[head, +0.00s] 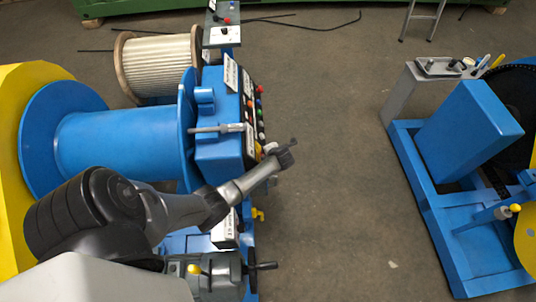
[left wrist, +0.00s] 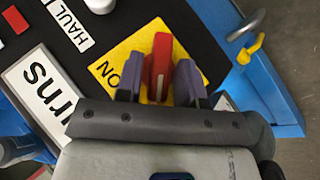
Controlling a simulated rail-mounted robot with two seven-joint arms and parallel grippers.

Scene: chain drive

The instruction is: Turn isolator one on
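In the left wrist view, a red handle (left wrist: 160,62) stands on a yellow plate (left wrist: 122,55) marked "ON". My left gripper (left wrist: 160,88) has one finger on each side of the red handle. Thin strips of yellow show between the handle and the fingers, so the fingers look open around it. The handle's lower end is hidden by the gripper. In the head view, my left gripper (head: 284,153) is at the right face of the blue control cabinet (head: 222,150). The handle cannot be made out there. My right gripper is not in view.
A "HAUL" label (left wrist: 70,24), a white knob (left wrist: 99,5) and a "turns" label (left wrist: 38,88) are beside the yellow plate. A yellow-handled valve (left wrist: 251,50) is to the right. Coloured buttons (head: 260,105) line the cabinet face. The floor (head: 340,170) right of the cabinet is clear.

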